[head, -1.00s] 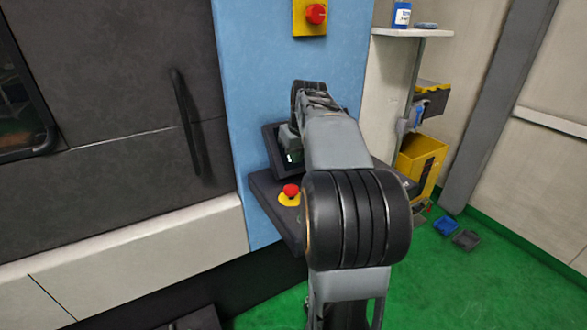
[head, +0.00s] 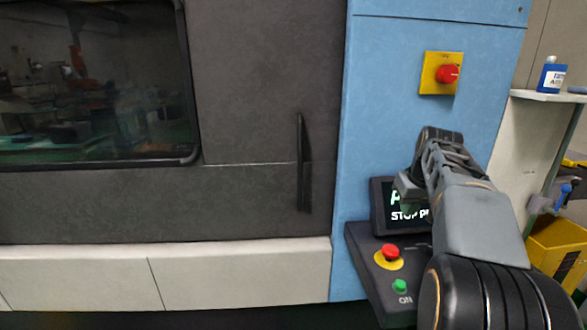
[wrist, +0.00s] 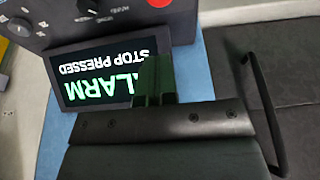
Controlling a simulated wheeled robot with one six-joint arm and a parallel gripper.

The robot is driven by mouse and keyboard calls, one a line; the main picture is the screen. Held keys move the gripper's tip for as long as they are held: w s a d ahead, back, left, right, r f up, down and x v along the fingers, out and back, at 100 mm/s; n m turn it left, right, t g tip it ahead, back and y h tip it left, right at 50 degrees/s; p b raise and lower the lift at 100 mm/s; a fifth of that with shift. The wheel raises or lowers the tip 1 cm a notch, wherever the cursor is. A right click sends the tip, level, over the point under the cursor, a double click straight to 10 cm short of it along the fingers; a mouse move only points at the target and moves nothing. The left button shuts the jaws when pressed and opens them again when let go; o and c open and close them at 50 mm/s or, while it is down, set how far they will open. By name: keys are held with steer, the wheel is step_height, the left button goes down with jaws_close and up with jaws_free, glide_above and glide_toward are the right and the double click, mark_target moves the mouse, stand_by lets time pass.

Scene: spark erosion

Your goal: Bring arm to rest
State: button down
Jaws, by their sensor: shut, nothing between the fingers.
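My arm reaches out from the lower right in the head view toward the machine's control panel. My gripper (wrist: 157,80) shows in the wrist view with its dark fingers together and nothing between them, in front of the display (wrist: 95,75). The display reads "ALARM" and "STOP PRESSED", upside down in that view. In the head view the arm's end partly hides the display (head: 390,215), and the fingertips are hard to make out there. I cannot tell the gap between fingers and screen.
The console (head: 368,262) carries a red mushroom button (head: 390,251) and a green ON button (head: 399,286). A red rotary switch (head: 447,74) on yellow sits above. The machine door has a dark handle (head: 304,165). A shelf (head: 545,96) and yellow bin (head: 560,250) stand at right.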

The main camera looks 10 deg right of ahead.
steer(key=s+a+f+m, duration=0.25)
steer(key=a+f, duration=0.25)
steer(key=f, duration=0.3)
steer(key=s+a+f+n, duration=0.2)
steer(key=s+a, duration=0.4)
steer(key=a, duration=0.3)
steer(key=s+a+f+n, duration=0.2)
steer(key=s+a+f, duration=0.2)
steer(key=s+a, duration=0.2)
steer(key=a, duration=0.2)
steer(key=shift+a+t+y, duration=0.3)
steer(key=shift+a+t, duration=0.05)
steer(key=shift+t, duration=0.05)
steer(key=shift+d, duration=0.1)
